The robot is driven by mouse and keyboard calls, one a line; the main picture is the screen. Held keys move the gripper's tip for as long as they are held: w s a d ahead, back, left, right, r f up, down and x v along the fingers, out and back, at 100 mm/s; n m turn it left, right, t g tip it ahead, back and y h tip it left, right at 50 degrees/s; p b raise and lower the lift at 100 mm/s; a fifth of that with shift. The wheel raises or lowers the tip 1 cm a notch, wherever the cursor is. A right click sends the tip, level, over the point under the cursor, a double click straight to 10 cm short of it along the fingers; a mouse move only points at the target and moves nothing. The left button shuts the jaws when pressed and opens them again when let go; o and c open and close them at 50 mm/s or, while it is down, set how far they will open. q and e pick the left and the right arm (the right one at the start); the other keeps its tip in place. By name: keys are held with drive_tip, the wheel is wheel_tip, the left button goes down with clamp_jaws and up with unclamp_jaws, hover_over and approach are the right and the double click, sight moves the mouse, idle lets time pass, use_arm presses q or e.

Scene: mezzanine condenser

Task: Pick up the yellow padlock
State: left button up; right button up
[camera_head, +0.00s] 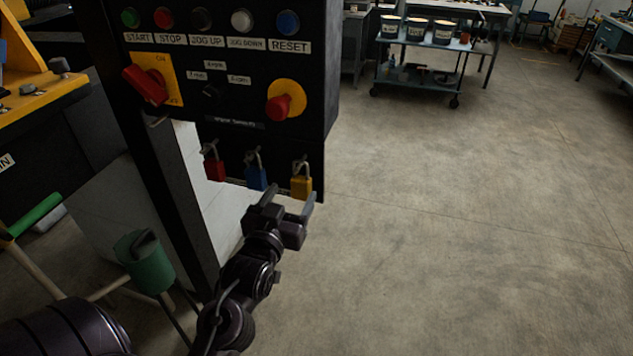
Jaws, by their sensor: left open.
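The yellow padlock (301,187) hangs by its shackle at the lower right of the black control panel (225,130). A blue padlock (256,178) hangs to its left, and a red padlock (214,168) hangs further left. My left gripper (291,202) is open, with its fingers pointing up toward the panel just below the yellow and blue padlocks. Nothing shows between its fingers. I cannot tell whether a finger touches the yellow padlock. My right gripper is not in view.
The panel carries coloured buttons, a red rotary switch (146,85) and a red knob (279,107). A dark post (180,200) stands below it. A cart (423,65) with tubs stands behind. The floor at right is clear.

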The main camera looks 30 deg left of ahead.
sight(300, 178)
use_arm(q)
drive_tip(key=p+x, duration=0.1)
drive_tip(key=x, duration=0.2)
drive_tip(key=shift+a, duration=0.2)
drive_tip(key=p+x, duration=0.1)
drive_tip(key=x, duration=0.2)
drive_tip(key=shift+w+d+p, duration=0.15)
drive_tip(key=shift+w+p, duration=0.05)
drive_tip(key=shift+p, duration=0.15)
drive_tip(key=shift+w+f, duration=0.2)
drive_tip(key=shift+w, duration=0.05)
drive_tip(key=c, duration=1.1)
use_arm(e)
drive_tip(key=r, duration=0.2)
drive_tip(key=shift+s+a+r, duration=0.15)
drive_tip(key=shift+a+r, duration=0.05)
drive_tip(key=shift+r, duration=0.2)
use_arm(q)
drive_tip(key=shift+r, duration=0.15)
drive_tip(key=shift+c, duration=0.2)
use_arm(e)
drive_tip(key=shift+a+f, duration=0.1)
use_arm(q)
drive_tip(key=shift+r+b, duration=0.5)
drive_tip(key=shift+r, duration=0.1)
drive_tip(key=v, duration=1.8)
drive_tip(key=shift+p, duration=0.3)
